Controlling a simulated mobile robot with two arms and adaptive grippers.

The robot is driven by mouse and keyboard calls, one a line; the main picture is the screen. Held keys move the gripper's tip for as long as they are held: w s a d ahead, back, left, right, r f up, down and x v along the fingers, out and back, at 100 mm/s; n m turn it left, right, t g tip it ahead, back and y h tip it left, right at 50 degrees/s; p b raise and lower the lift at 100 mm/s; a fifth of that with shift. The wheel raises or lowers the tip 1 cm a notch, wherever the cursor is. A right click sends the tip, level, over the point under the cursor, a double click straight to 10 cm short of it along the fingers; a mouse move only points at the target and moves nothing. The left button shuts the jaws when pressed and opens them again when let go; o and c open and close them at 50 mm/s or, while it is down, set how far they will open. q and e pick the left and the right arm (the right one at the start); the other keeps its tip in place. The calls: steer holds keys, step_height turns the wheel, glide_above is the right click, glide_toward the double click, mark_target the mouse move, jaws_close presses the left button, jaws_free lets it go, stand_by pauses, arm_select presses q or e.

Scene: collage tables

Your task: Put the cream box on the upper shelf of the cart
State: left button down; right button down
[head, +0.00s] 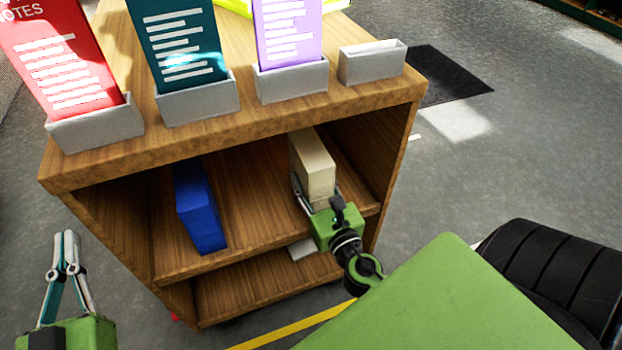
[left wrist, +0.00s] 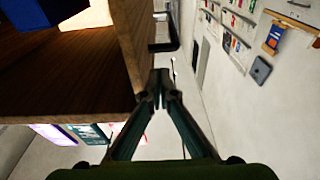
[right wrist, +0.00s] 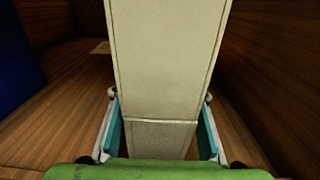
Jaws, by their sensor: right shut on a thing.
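The cream box (head: 313,163) stands upright inside the upper shelf (head: 255,205) of the wooden cart, towards its right side. My right gripper (head: 316,193) is shut on the near end of this box. In the right wrist view the cream box (right wrist: 165,65) sits between the two fingers, and its base is hard to judge. My left gripper (head: 68,238) is shut and empty, out in front of the cart's left side. Its fingertips also meet in the left wrist view (left wrist: 160,78).
A blue box (head: 200,207) stands left of the cream box on the same shelf. The lower shelf (head: 245,292) holds a small pale object (head: 302,249). Grey holders line the cart's top; three carry cards, the right one (head: 372,63) is empty.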

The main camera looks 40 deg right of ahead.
steer(key=c, duration=1.3)
jaws_free()
steer(key=shift+o, duration=0.2)
